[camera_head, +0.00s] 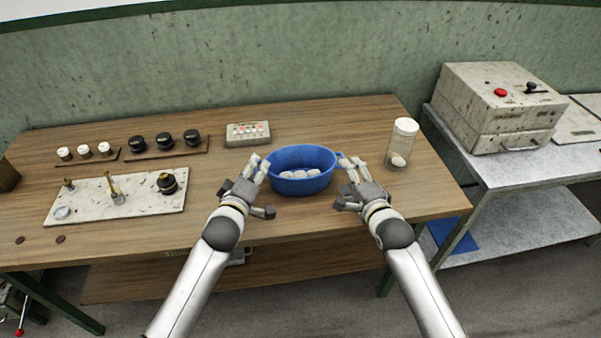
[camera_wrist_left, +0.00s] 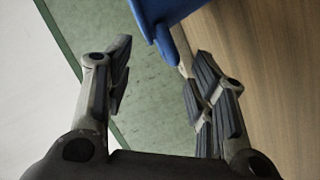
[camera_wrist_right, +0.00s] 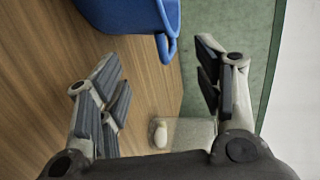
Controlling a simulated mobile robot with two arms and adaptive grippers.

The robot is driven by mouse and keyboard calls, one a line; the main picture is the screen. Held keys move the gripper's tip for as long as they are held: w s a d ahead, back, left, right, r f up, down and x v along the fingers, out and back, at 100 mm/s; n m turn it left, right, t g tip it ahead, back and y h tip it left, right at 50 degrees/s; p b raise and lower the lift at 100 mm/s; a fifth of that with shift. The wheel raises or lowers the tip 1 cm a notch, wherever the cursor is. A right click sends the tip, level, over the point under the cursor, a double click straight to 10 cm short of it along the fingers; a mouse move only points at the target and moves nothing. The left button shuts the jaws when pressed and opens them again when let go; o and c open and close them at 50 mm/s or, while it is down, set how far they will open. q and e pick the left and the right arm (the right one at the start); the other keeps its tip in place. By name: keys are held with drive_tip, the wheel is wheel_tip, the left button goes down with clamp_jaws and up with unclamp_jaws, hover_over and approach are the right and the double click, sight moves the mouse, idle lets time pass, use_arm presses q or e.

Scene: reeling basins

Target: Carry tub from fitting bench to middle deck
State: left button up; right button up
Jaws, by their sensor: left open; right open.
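A blue tub (camera_head: 300,184) with two side handles and several white cocoons inside stands upright on the wooden fitting bench (camera_head: 330,116). My left gripper (camera_head: 253,186) is open at the tub's left side, close to its left handle. In the left wrist view the blue tub (camera_wrist_left: 170,22) shows just beyond the open fingers. My right gripper (camera_head: 353,180) is open at the tub's right side, near the right handle. In the right wrist view the tub (camera_wrist_right: 130,14) and its handle (camera_wrist_right: 166,46) lie beyond the open fingers, with nothing between them. Which deck is the middle one, I cannot tell.
A clear jar with a white lid (camera_head: 402,144) stands right of my right gripper. A small control box (camera_head: 247,133) is behind the tub. Knobs and a fitting plate (camera_head: 120,200) occupy the bench's left. A grey metal table (camera_head: 500,171) with a machine (camera_head: 497,105) stands right.

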use_arm(q)
drive_tip(key=shift+x, duration=2.6)
use_arm(e)
drive_tip(key=shift+x, duration=2.55)
